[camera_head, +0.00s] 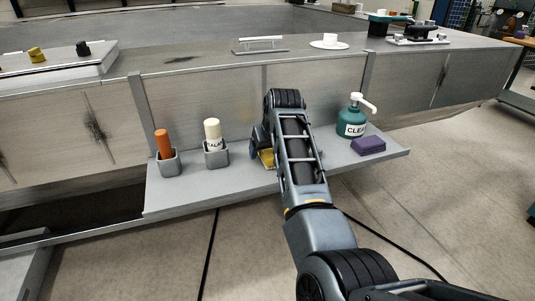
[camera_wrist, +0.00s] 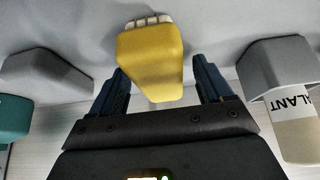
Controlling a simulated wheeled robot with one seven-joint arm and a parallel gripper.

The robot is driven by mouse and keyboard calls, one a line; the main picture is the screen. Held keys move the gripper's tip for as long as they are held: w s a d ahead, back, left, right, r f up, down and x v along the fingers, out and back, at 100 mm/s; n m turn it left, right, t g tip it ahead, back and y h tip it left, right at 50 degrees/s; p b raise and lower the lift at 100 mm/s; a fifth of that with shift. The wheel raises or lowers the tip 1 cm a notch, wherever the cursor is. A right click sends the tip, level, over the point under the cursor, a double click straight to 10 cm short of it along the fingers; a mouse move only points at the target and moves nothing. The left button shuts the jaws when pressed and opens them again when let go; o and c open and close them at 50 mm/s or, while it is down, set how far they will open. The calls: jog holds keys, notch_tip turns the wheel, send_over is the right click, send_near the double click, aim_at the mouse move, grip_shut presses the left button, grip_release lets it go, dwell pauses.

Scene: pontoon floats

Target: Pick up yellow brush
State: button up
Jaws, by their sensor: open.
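The yellow brush (camera_wrist: 150,62) shows in the wrist view with pale bristles at its far end. It lies between the two dark fingers of my gripper (camera_wrist: 160,72), which is open. The fingers reach along both sides of the brush's near part, and I see a gap on the right. I cannot tell whether the left finger touches it. In the head view my arm hides most of the brush; only a yellow part (camera_head: 267,158) shows on the grey shelf (camera_head: 235,179).
A teal pump bottle (camera_head: 351,123) and a purple block (camera_head: 368,146) sit at right. The pontoon wall (camera_head: 210,95) rises behind.

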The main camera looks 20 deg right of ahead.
jog(key=shift+f, duration=0.25)
dwell(0.5)
jog(key=c, duration=1.1)
